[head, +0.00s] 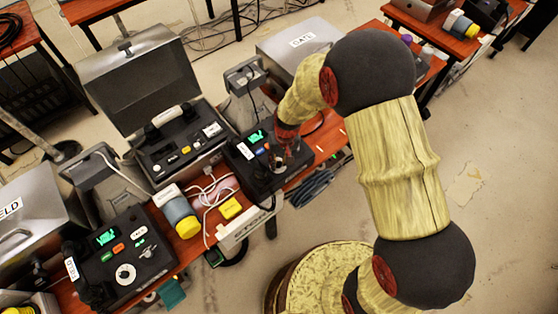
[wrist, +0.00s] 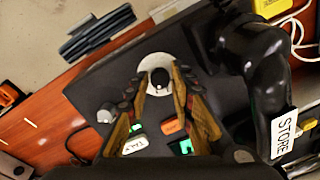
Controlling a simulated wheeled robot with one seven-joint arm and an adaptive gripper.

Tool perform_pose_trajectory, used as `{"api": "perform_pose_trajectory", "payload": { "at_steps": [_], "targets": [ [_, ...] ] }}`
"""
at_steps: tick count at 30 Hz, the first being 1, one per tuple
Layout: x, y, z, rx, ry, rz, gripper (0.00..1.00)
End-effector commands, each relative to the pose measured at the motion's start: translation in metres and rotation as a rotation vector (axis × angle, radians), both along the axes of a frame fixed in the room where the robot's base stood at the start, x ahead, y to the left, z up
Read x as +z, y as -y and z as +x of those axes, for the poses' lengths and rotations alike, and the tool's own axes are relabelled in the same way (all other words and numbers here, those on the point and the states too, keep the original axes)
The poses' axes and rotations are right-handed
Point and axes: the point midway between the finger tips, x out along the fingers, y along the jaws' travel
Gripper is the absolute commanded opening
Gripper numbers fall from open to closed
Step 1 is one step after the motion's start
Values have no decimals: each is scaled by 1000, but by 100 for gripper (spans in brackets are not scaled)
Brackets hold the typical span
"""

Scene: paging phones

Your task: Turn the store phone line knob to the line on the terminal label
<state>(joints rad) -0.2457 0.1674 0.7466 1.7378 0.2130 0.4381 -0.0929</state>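The store phone is a black desk set (wrist: 105,85) with a handset labelled STORE (wrist: 283,133) on the right in the wrist view. Its line knob (wrist: 160,78) is dark and round, on a pale dial disc (wrist: 155,61). My gripper (wrist: 160,82) has its two fingers on either side of the knob. Narrow gaps seem to show, so it looks open; contact is unclear. In the head view my gripper (head: 287,140) is over the store phone (head: 258,178) and hides its dial. A small white label (wrist: 135,146) on the phone is not clearly readable.
A green screen (wrist: 183,146), an orange button (wrist: 172,126) and a small grey knob (wrist: 105,115) lie close to the fingers. Another black phone (head: 124,274) is at left, an open metal case phone (head: 140,85) behind. A yellow block (head: 230,208) and cables lie beside the store phone.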

Motion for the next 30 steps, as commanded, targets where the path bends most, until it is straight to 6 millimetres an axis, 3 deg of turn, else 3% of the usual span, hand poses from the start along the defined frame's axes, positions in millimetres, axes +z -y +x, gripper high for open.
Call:
{"api": "perform_pose_trajectory", "payload": {
  "at_steps": [6, 17, 30],
  "targets": [
    [0, 0, 0, 1, 0, 0, 37],
    [6, 0, 0, 0, 1, 0, 37],
    [85, 8, -2, 1, 4, 1, 37]
  ]
}}
